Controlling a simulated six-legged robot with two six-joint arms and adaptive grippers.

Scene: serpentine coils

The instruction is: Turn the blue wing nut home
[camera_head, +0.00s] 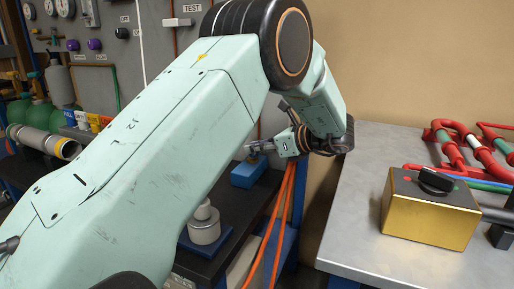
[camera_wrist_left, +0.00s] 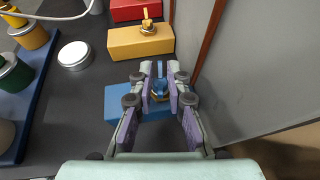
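The blue wing nut (camera_wrist_left: 160,87) sits on a brass-coloured fitting on a blue block (camera_wrist_left: 118,101) in the left wrist view. My left gripper (camera_wrist_left: 160,84) is over the block, its two purple-padded fingers on either side of the nut. The fingers stand apart; contact with the nut is not clear. In the head view the blue block (camera_head: 246,174) is on the dark bench, with my left gripper (camera_head: 252,149) just above it. The nut is too small to make out there. My right gripper is not in view.
A yellow block (camera_wrist_left: 138,42) with its own yellow wing nut and a red block (camera_wrist_left: 134,9) stand beyond on the dark bench. A round white-topped item (camera_wrist_left: 74,55) is at left. Orange cables (camera_head: 283,210) hang close by. A metal table (camera_head: 350,215) with a gold box (camera_head: 425,220) is right.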

